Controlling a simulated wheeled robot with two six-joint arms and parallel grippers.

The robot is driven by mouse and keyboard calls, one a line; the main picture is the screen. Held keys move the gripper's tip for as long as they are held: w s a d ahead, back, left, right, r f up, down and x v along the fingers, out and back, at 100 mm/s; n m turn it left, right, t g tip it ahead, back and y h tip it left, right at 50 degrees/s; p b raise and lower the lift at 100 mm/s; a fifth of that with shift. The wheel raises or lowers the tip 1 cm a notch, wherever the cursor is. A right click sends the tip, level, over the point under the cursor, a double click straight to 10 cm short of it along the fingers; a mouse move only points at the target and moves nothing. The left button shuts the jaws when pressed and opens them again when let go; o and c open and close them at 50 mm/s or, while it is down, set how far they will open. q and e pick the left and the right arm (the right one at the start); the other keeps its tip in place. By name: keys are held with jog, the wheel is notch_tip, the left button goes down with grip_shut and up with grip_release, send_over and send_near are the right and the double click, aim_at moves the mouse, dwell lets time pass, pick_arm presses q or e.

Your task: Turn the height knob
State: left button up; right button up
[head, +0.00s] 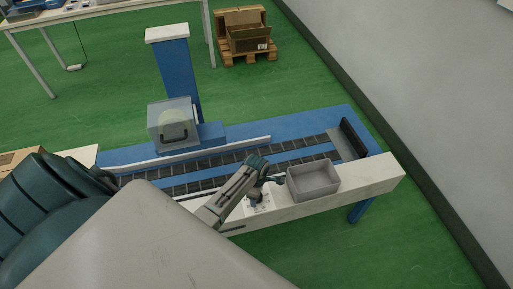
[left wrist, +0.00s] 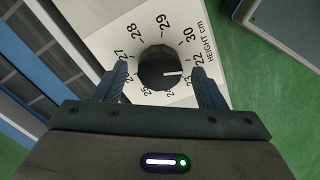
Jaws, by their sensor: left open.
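The black round height knob (left wrist: 158,68) sits on a white dial plate marked "HEIGHT cm", with numbers around it. Its white pointer line points right, toward the low numbers near 22 and 23. My left gripper (left wrist: 161,78) is open, with one finger on each side of the knob. I cannot tell whether the fingers touch it. In the head view my left gripper (head: 265,184) is over the front of the conveyor bench, above the small white dial plate (head: 259,204). The knob is too small to make out there. My right gripper is not in view.
A grey open bin (head: 314,180) stands just right of the gripper on the white bench edge (head: 375,184). The conveyor belt (head: 218,160) runs behind it. A clear-covered box (head: 171,123) and a blue post (head: 178,75) stand farther back. Green floor lies around.

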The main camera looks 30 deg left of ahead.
pick_arm(q)
jog(key=shift+c, duration=0.5)
jog(key=c, duration=0.9)
jog(key=shift+r, duration=0.1)
